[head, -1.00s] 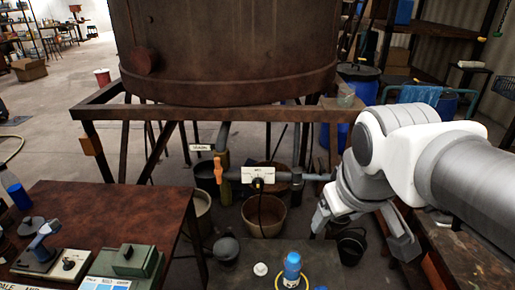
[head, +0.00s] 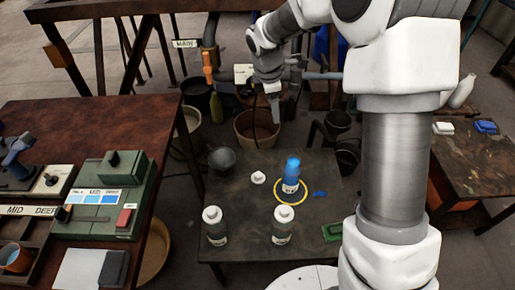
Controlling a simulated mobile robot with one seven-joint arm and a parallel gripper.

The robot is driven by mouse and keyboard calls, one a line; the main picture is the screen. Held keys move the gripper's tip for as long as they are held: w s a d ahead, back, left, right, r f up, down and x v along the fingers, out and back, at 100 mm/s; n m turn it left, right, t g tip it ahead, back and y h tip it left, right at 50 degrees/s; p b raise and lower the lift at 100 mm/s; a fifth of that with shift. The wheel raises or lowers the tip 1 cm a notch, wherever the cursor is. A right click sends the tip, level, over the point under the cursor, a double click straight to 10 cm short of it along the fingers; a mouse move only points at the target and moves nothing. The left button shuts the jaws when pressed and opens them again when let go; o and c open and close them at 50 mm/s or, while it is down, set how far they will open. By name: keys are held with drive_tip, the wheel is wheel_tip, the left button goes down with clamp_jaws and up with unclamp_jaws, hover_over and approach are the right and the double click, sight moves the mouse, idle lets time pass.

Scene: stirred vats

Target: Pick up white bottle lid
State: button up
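A small white lid (head: 258,177) lies on the dark low table (head: 240,254), left of a blue-topped bottle (head: 291,175) that stands inside a yellow ring (head: 277,196). Two bottles with white caps stand nearer the front edge, one at the left (head: 214,226) and one in the middle (head: 283,225). My gripper (head: 275,108) points down beyond the table's back edge in the picture, above and apart from the lid. Its fingers overlap from this angle, so the gap between them does not show. I see nothing held.
A rust-brown bench (head: 70,130) with a green instrument (head: 104,195) stands at the left. A tan bucket (head: 257,132) and dark pails sit behind the low table. A small blue piece (head: 319,194) and a green item (head: 333,231) lie at its right. Another bench (head: 490,175) is at the right.

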drive_tip(key=w+a+f+n+g+b, duration=0.1)
drive_tip(key=w+a+f+n+b, duration=0.2)
drive_tip(key=f, duration=0.8)
drive_tip(key=w+a+f+n+b, duration=0.1)
drive_tip(key=w+a+f+n, duration=0.2)
drive_tip(key=f, duration=0.8)
drive_tip(key=n+b, duration=0.1)
drive_tip(key=b, duration=0.3)
hover_over(258, 174)
drive_tip(key=f, duration=1.2)
drive_tip(key=shift+s+a, duration=0.2)
drive_tip(key=shift+a, duration=0.15)
drive_tip(key=shift+w+d+f+b, duration=0.15)
drive_tip(key=shift+f+b, duration=0.35)
drive_tip(key=shift+f, duration=1.1)
drive_tip(key=shift+s+d+f+b, duration=0.15)
drive_tip(key=shift+f+b, duration=0.35)
drive_tip(key=shift+f, duration=1.05)
drive_tip(key=shift+w+r, duration=0.1)
clamp_jaws()
